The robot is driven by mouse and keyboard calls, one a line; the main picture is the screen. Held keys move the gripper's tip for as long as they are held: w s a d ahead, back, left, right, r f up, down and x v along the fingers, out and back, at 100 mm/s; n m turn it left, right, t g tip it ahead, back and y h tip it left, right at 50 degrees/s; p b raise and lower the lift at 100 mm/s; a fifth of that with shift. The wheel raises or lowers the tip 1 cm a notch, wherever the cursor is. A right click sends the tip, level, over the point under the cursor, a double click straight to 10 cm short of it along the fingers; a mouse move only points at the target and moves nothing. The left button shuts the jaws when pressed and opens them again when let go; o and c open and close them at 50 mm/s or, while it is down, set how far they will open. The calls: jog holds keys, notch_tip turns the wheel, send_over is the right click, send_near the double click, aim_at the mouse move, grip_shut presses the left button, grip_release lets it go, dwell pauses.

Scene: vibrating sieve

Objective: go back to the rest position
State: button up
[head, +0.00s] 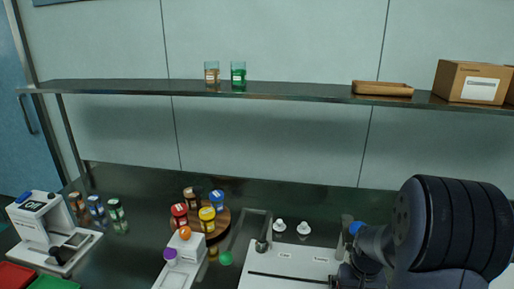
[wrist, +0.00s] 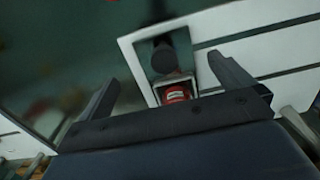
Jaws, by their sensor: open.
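My gripper (wrist: 165,75) is open in the wrist view, its two dark fingers spread wide with nothing held between them. Past the fingers is a white machine plate (wrist: 205,40) with a dark round knob (wrist: 163,57). A red-topped jar (wrist: 175,93) shows in a square opening just below the knob, between the fingers; its lower part is hidden. In the head view my dark ribbed arm is at the lower right, over the right end of the white machine (head: 262,281), and my fingers cannot be made out.
A round wooden tray (head: 221,222) holds several coloured jars. A white device with purple and orange knobs (head: 180,262) stands before it. A balance (head: 45,225) and bottles (head: 96,208) are at left. A shelf (head: 290,89) runs behind, bearing two glass jars and a box (head: 455,82).

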notch_tip(320, 180, down, 6)
jog(key=b, duration=0.3)
jog(key=shift+r+b, duration=0.1)
jog(key=shift+b, duration=0.25)
jog(key=shift+a, duration=0.1)
jog(key=shift+w+a, duration=0.1)
jog(key=shift+a, duration=0.15)
jog(key=shift+r, duration=0.1)
